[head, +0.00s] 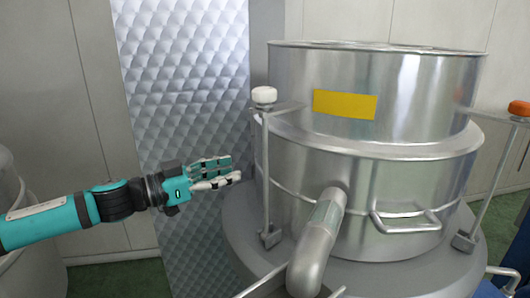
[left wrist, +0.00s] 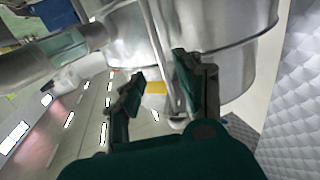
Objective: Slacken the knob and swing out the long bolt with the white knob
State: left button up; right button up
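The long bolt (head: 265,170) stands upright on the left side of the steel vessel in the head view, its white knob (head: 264,95) at the top by the lid bracket. My left gripper (head: 231,169) is left of the bolt, below the knob, with empty space between its fingertips and the rod. In the left wrist view my left gripper (left wrist: 158,72) is open and empty. The bolt's rod (left wrist: 155,40) runs beyond the fingers there, and the white knob (left wrist: 177,123) shows low, partly hidden by the gripper. My right gripper is not in view.
The steel vessel (head: 330,170) has a yellow label (head: 345,105), a handle (head: 405,222) and an outlet pipe (head: 318,240) at the front. Another bolt with an orange knob (head: 519,108) stands at the right. A quilted metal panel (head: 185,80) is behind my left gripper.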

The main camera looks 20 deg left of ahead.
aim_at(264, 162)
pick_arm(q)
jog(key=p+x, duration=0.2)
jog(key=x, duration=0.7)
jog(key=shift+d+r, duration=0.1)
jog(key=shift+d, duration=0.05)
jog(key=shift+w+d+p, duration=0.1)
jog(key=shift+w+p, duration=0.2)
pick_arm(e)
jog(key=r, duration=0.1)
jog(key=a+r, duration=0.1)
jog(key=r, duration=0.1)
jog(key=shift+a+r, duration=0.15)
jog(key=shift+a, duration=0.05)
pick_arm(q)
jog(key=c, duration=0.7)
grip_shut()
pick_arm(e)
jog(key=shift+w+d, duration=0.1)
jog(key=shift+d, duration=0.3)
